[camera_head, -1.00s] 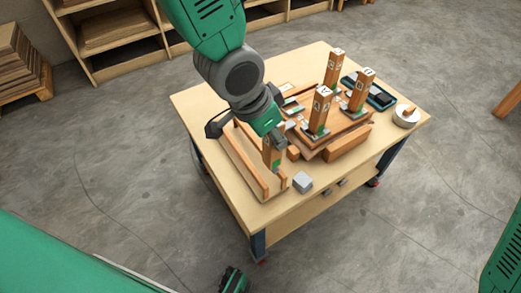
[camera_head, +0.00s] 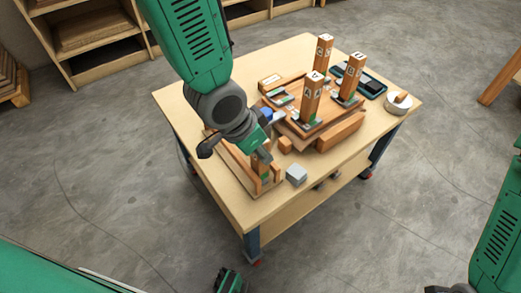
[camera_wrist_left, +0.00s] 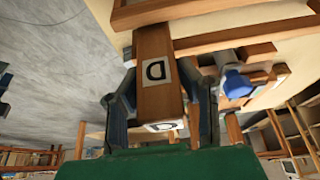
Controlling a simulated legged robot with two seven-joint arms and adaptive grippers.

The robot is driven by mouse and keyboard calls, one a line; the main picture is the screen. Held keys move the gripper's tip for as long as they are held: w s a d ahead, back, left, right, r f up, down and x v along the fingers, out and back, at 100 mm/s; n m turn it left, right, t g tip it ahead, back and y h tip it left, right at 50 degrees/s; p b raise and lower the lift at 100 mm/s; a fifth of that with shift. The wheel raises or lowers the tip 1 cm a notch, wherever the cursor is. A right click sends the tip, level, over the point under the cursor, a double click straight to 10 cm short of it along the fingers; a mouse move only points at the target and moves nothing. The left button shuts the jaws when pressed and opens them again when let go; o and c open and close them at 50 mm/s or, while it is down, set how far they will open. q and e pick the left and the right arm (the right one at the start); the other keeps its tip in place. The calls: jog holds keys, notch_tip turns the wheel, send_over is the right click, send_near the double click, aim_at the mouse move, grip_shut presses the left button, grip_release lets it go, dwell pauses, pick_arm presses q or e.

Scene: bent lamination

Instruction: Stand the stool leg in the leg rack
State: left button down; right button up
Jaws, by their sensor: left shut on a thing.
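My left gripper (camera_head: 264,152) is shut on a square wooden stool leg (camera_head: 258,171) at the near end of the leg rack (camera_head: 232,160), a long wooden frame on the table's left side. The leg looks roughly upright, with its lower part among the rack's rails. In the left wrist view the leg (camera_wrist_left: 154,75), marked D, is between the two fingers (camera_wrist_left: 160,105). Its far end meets the rack rails (camera_wrist_left: 215,40); whether it is fully seated is hidden.
Several parts sit on the table (camera_head: 215,95). Three upright legs (camera_head: 312,97) stand on a wooden stool seat (camera_head: 290,122). A grey block (camera_head: 296,175) lies close right of the rack. A dark tray (camera_head: 371,84) and a white round holder (camera_head: 398,103) are at the right.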

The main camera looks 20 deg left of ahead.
pick_arm(q)
jog(key=shift+a+f, duration=0.1)
jog(key=shift+f, duration=0.05)
jog(key=c, duration=1.2)
grip_release()
jog(key=shift+o, duration=0.2)
jog(key=shift+d, duration=0.2)
